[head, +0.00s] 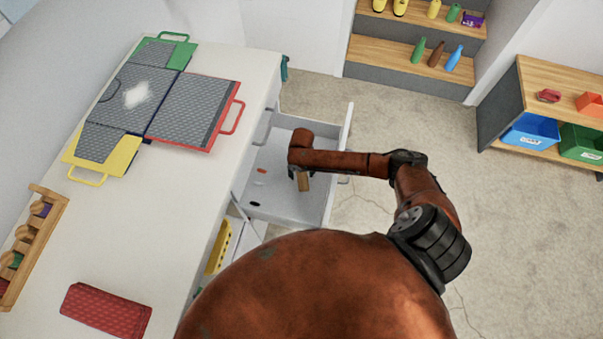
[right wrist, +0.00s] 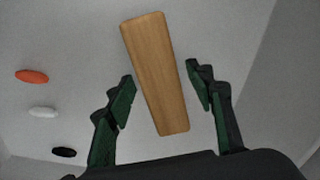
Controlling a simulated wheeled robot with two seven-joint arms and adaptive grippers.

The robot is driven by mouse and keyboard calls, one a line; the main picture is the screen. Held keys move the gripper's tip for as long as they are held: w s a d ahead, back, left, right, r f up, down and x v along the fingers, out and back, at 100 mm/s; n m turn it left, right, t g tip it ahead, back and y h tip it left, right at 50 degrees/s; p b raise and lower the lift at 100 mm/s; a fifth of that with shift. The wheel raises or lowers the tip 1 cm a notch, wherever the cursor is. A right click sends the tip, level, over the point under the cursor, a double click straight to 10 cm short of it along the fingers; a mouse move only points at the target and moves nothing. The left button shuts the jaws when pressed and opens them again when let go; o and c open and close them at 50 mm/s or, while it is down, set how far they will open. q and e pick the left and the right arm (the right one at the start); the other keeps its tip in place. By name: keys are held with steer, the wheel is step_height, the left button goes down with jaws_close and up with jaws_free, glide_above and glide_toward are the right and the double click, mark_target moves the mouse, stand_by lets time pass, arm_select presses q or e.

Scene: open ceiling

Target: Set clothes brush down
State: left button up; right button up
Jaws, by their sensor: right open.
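The clothes brush (right wrist: 158,75) shows a plain wooden back and lies in the open white drawer; its bristles are hidden. In the head view the brush (head: 304,182) shows just below my right gripper (head: 300,172). In the right wrist view my right gripper (right wrist: 165,85) is open, with one green-padded finger on each side of the brush and a gap on both sides. I cannot tell how far the fingers are above the drawer floor. My left gripper is not in view.
The drawer (head: 270,205) also holds small orange (right wrist: 32,76), white (right wrist: 43,112) and black (right wrist: 64,152) discs. The white counter (head: 185,190) carries folding panels (head: 190,108), a wooden rack (head: 30,245) and a red case (head: 105,311). Shelves (head: 410,55) stand at the back.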

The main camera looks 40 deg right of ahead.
arm_select(q)
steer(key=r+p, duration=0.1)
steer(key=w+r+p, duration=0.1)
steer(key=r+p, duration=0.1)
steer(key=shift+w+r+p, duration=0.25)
steer(key=shift+p, duration=0.05)
arm_select(e)
step_height(320, 180, up, 12)
steer(key=shift+r, duration=0.2)
